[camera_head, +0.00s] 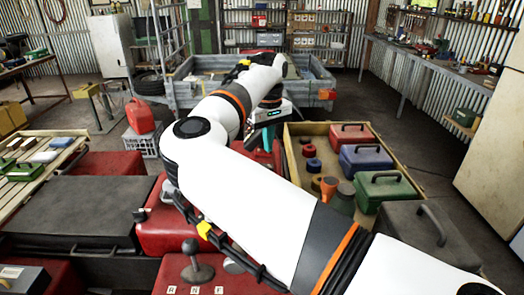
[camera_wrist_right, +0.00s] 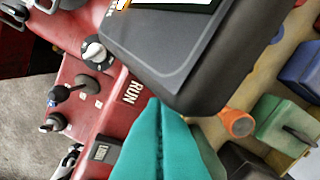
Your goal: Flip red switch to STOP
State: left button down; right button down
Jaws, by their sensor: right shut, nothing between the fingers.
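The red switch cannot be made out in either view; my fingers and the black display box (camera_wrist_right: 185,50) cover part of the red panel (camera_wrist_right: 85,75). A white RUN label (camera_wrist_right: 131,92) shows on the panel in the right wrist view, just left of my right fingertips. My right gripper (camera_wrist_right: 157,103) has teal fingers pressed together with nothing between them, over the panel close to the label and the box. Whether it touches anything cannot be told. In the head view, the right gripper (camera_head: 268,138) is partly hidden by my own arm. No STOP label shows. My left gripper is out of view.
A round knob (camera_wrist_right: 96,51), two levers and a LIGHT switch (camera_wrist_right: 103,151) sit on the panel. A wooden tray (camera_head: 383,148) with toolboxes lies to the right in the head view. A grey trailer (camera_head: 185,92) stands behind. Open floor (camera_head: 380,95) lies at the back right.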

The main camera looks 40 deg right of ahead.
notch_tip(320, 180, up, 7)
jog(key=p, duration=0.4)
dwell(0.4)
dwell(0.4)
